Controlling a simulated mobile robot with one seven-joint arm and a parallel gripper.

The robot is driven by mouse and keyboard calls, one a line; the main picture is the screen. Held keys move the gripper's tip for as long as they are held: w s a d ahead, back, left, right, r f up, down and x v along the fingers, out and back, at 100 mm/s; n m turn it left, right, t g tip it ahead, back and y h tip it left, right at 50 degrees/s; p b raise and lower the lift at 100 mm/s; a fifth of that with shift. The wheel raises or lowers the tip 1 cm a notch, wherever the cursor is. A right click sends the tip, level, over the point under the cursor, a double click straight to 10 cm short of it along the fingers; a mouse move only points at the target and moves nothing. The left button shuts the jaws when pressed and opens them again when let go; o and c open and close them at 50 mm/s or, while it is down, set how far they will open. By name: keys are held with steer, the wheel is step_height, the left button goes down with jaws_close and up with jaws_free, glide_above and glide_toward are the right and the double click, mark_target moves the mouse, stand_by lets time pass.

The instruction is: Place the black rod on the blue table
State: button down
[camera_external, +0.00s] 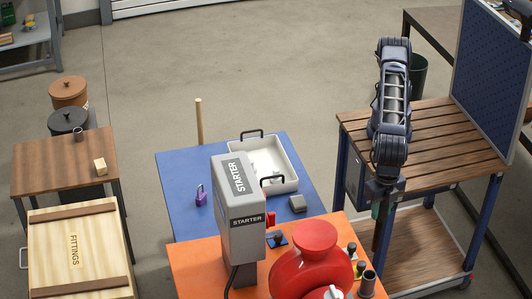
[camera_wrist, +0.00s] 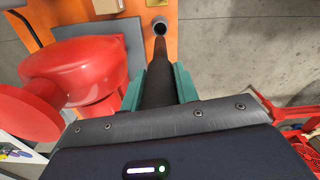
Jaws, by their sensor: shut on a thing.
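The black rod (camera_external: 379,238) hangs below my gripper (camera_external: 381,209) in the external view, close to upright. In the wrist view my gripper's teal fingers (camera_wrist: 158,86) are shut on the rod (camera_wrist: 158,78), one on each side of it. The rod is held in the air, right of the orange table's edge in the external view. The blue table (camera_external: 181,222) stands to the left, behind the orange table and well apart from the rod. Part of the blue table is hidden by the starter box.
The orange table (camera_external: 195,262) carries the red pump (camera_external: 312,262), grey starter box (camera_external: 240,205) and an open grey cup (camera_external: 368,284). On the blue table are a white tray (camera_external: 284,186), purple padlock (camera_external: 201,198) and dark grey block (camera_external: 298,204). A slatted bench (camera_external: 440,140) stands right.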

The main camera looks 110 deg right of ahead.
steer(key=w+d+f+m, duration=0.1)
steer(key=w+d+m, duration=0.1)
steer(key=w+d, duration=0.85)
steer(key=w+d+f+m, duration=0.25)
steer(key=w+d, duration=0.35)
steer(key=d, duration=0.9)
steer(key=w+d+f+m, duration=0.1)
steer(key=w+d+m, duration=0.2)
steer(key=w+d, duration=0.75)
steer(key=w+d+f+m, duration=0.4)
steer(key=w+d+f, duration=0.1)
steer(key=d, duration=0.7)
steer(key=w+d+f+m, duration=0.3)
steer(key=w+d+f, duration=0.1)
steer(key=d, duration=0.8)
steer(key=w+d+f+m, duration=0.4)
steer(key=w+d+f, duration=0.1)
steer(key=d, duration=0.6)
steer(key=s+d+r, duration=0.1)
steer(key=s+d, duration=0.2)
steer(key=d, duration=0.7)
steer(key=s+d+r, duration=0.1)
steer(key=s+d, duration=0.1)
steer(key=d, duration=0.8)
steer(key=s+d+r, duration=0.2)
steer(key=s+d, duration=0.1)
steer(key=d, duration=0.6)
step_height(320, 180, down, 20)
steer(key=shift+w+d, duration=0.15)
steer(key=shift+n, duration=0.25)
